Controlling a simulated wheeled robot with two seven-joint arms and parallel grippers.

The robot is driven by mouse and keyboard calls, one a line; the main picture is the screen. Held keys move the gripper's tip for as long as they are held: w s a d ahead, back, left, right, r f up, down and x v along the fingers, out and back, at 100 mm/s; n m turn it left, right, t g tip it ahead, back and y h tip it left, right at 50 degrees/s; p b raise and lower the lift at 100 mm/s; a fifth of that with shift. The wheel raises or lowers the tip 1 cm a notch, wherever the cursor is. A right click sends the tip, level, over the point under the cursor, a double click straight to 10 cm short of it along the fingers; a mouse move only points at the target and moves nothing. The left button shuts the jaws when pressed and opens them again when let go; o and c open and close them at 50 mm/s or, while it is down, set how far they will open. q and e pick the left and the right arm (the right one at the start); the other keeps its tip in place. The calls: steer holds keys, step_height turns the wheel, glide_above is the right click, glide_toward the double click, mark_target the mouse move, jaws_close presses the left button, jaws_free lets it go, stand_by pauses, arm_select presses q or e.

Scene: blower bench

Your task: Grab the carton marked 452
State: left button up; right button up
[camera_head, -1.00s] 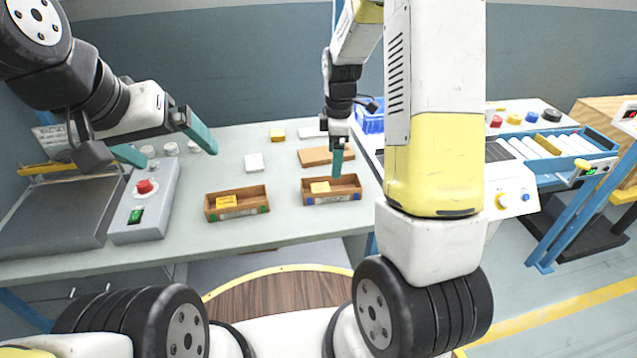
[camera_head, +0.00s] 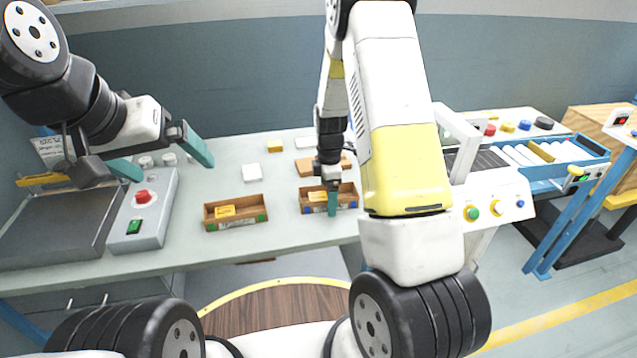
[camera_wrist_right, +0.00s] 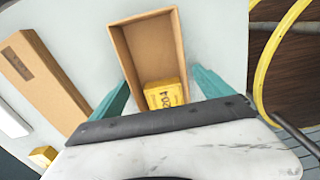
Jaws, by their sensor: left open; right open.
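A yellow carton (camera_wrist_right: 163,94) lies at one end of a brown open tray (camera_wrist_right: 117,38) in the right wrist view. Its mark looks like 204. In the head view the carton (camera_head: 317,196) lies in the right-hand tray (camera_head: 348,206). My right gripper (camera_wrist_right: 158,76) is open and empty, its fingers either side of the tray and carton in the wrist view. Another yellow carton (camera_head: 225,211) lies in the left-hand tray (camera_head: 238,224), and one (camera_head: 275,146) stands at the back. I cannot read marks on these. My left gripper (camera_head: 163,158) is open and empty.
A grey control box (camera_head: 147,215) with red and green buttons stands left on the bench. Flat white boxes (camera_head: 251,201) and a brown box (camera_head: 304,167) lie behind the trays. A roller conveyor (camera_head: 545,152) is at the right. The bench front between control box and left-hand tray is clear.

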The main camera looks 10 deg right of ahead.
steer(key=c, duration=1.4)
steer(key=shift+c, duration=0.5)
steer(key=shift+r, duration=0.15)
